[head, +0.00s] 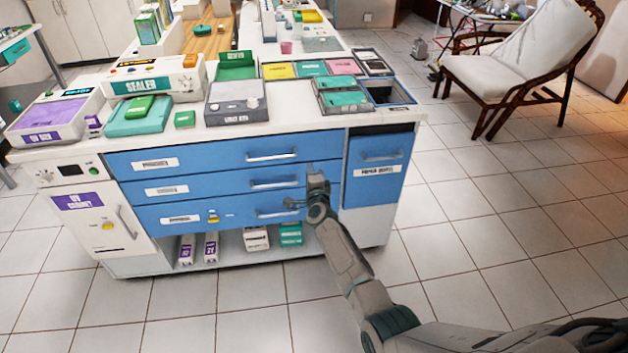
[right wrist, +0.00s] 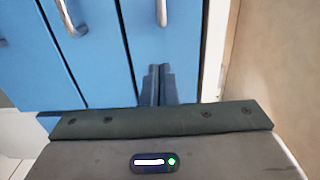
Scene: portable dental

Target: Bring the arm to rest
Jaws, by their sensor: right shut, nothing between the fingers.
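My right arm comes in from the lower right of the head view. Its right gripper (head: 300,203) is in front of the blue drawers, near the right end of the lowest drawer (head: 230,212) and its handle. In the right wrist view the gripper's fingers (right wrist: 158,86) are together with nothing between them, in front of the blue drawer fronts. Whether they touch the cabinet I cannot tell. All the drawers look closed. My left gripper does not show.
The white cabinet's top (head: 290,116) holds a sealer (head: 155,82), trays and boxes. Boxes stand on the low shelf (head: 220,268) below the drawers. A lounge chair (head: 520,65) stands at the back right. The tiled floor (head: 500,235) right of the cabinet is clear.

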